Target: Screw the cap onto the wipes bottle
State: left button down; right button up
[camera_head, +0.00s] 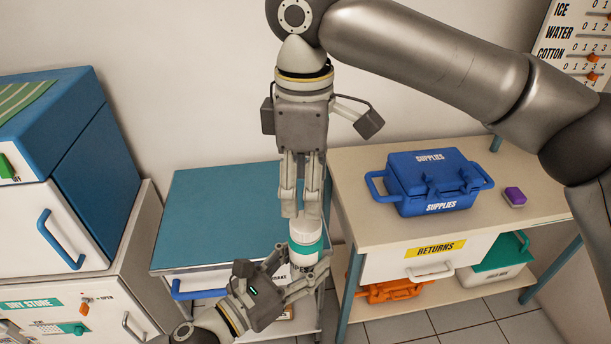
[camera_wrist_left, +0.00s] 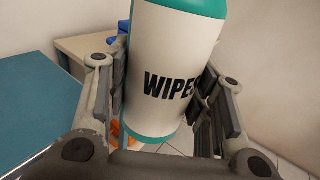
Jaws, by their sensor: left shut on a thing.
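The wipes bottle (camera_head: 305,247) is white with teal bands and stands slightly tilted in the air, in front of the blue-topped cart. In the left wrist view the bottle (camera_wrist_left: 172,70) fills the middle, with WIPES printed on it; its top is cut off. My left gripper (camera_head: 301,283) comes from below and is shut around the bottle's lower body. A white cap (camera_head: 304,226) sits at the bottle's top. My right gripper (camera_head: 301,212) points down from above, its fingertips shut on the cap. Whether the threads are engaged cannot be seen.
The cart (camera_head: 215,210) has a clear top behind the bottle. On the right, a table (camera_head: 375,228) holds a blue supplies case (camera_head: 432,183) and a purple block (camera_head: 514,196). A blue and white cabinet (camera_head: 60,190) stands on the left.

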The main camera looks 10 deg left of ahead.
aim_at(306, 221)
jog(key=n, duration=0.6)
jog(key=shift+r, duration=0.25)
jog(key=n, duration=0.6)
jog(key=shift+r, duration=0.15)
jog(key=shift+f, duration=4)
jog(key=shift+d, duration=0.1)
